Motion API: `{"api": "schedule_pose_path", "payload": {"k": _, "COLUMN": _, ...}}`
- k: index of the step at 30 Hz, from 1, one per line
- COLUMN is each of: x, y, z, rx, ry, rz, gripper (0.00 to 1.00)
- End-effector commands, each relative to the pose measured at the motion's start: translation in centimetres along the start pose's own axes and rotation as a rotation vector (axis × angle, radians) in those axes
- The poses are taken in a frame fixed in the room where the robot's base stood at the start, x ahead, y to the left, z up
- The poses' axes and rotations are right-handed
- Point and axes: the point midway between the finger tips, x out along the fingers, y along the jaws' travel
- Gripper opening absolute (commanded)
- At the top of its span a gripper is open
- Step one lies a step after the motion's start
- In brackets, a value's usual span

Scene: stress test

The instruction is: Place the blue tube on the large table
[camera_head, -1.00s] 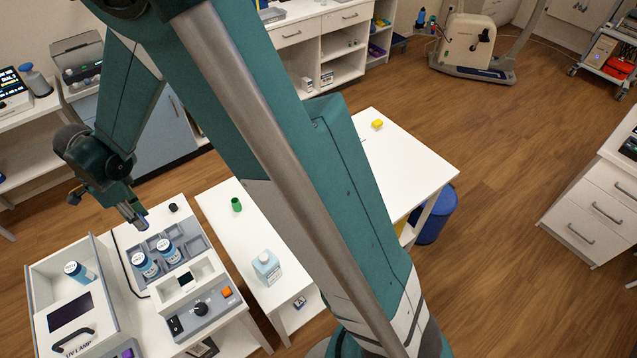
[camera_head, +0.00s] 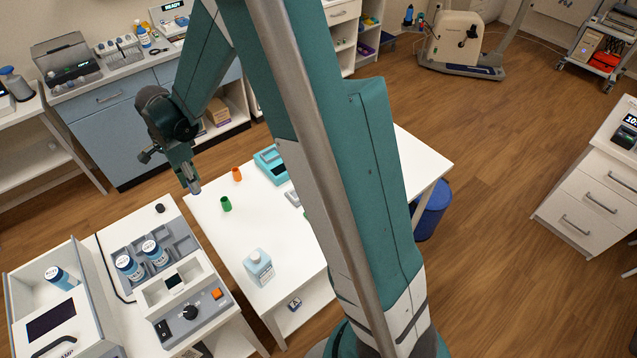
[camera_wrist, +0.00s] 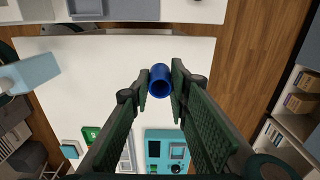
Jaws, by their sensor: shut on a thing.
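The blue tube (camera_wrist: 161,82) sits between the fingertips of my gripper (camera_wrist: 160,80) in the wrist view, its open end facing the camera. The gripper is shut on it and a white tabletop shows below. In the head view my gripper (camera_head: 192,184) hangs near the far left edge of the large white table (camera_head: 222,232). I cannot make out the tube clearly there. A green tube (camera_head: 227,204) and an orange tube (camera_head: 237,174) stand on that table. My arm hides its middle.
A grey rack (camera_head: 150,250) with blue-labelled jars is on the bench to the left. Bare tabletop shows between the green tube and the bottle.

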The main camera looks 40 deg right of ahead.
Motion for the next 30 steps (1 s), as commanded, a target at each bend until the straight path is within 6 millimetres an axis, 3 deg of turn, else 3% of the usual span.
{"api": "schedule_pose_path", "payload": {"k": 3, "x": 0.8, "y": 0.1, "z": -3.2, "rx": 0.004, "ry": 0.0, "rz": 0.0, "gripper": 0.1}}
{"api": "schedule_pose_path", "payload": {"k": 18, "x": 3.1, "y": 1.7, "z": -15.3, "rx": 0.004, "ry": 0.0, "rz": 0.0, "gripper": 0.1}}
{"api": "schedule_pose_path", "payload": {"k": 24, "x": 3.8, "y": 2.6, "z": -18.9, "rx": 0.002, "ry": 0.0, "rz": 0.0, "gripper": 0.1}}
{"api": "schedule_pose_path", "payload": {"k": 30, "x": 4.1, "y": 3.2, "z": -20.7, "rx": 0.0, "ry": 0.0, "rz": 0.0, "gripper": 0.1}}
